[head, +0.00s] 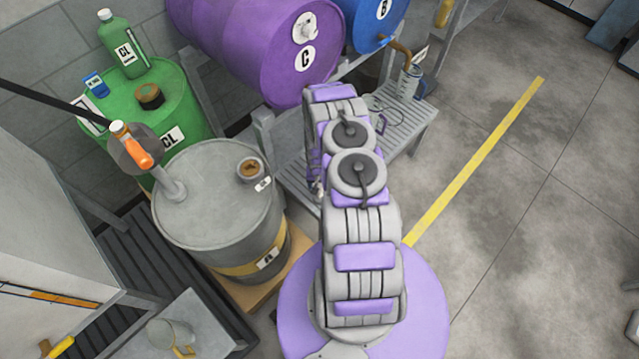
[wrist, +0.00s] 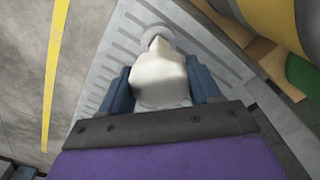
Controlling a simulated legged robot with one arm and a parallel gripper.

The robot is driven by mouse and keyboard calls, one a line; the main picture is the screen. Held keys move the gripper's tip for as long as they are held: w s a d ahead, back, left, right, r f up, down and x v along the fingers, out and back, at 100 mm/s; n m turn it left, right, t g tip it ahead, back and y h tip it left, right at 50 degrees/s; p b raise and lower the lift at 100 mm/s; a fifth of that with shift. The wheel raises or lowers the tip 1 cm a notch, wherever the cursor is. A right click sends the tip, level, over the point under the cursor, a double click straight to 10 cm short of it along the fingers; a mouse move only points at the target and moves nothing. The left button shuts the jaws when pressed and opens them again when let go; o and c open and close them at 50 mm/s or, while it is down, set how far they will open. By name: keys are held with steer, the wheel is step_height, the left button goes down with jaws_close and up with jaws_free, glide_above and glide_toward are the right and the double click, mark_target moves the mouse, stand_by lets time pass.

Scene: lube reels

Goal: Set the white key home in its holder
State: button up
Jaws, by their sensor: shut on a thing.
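My gripper (wrist: 163,88) shows in the wrist view with its blue-grey fingers on both sides of a white piece, the white key (wrist: 160,78), and is shut on it. The key's body widens towards me. A pale round part (wrist: 157,36) shows at its far end; I cannot tell whether it belongs to the key or to something beneath. The key is over a grey slatted bench (wrist: 112,55). In the head view my arm hides the gripper and the key. I cannot make out the holder in either view.
The slatted bench (head: 402,133) carries a clear jug (head: 409,82) at its far end. A purple drum (head: 250,45) and a blue drum (head: 372,22) lie above it. A grey drum (head: 215,205) stands left of my arm. The floor to the right (head: 540,210) is clear.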

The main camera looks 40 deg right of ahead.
steer(key=shift+a+f, duration=0.15)
steer(key=shift+f, duration=0.2)
steer(key=shift+f+b, duration=0.3)
steer(key=shift+b, duration=0.05)
steer(key=shift+r, duration=0.15)
steer(key=shift+r+p, duration=1.95)
steer(key=shift+r, duration=0.65)
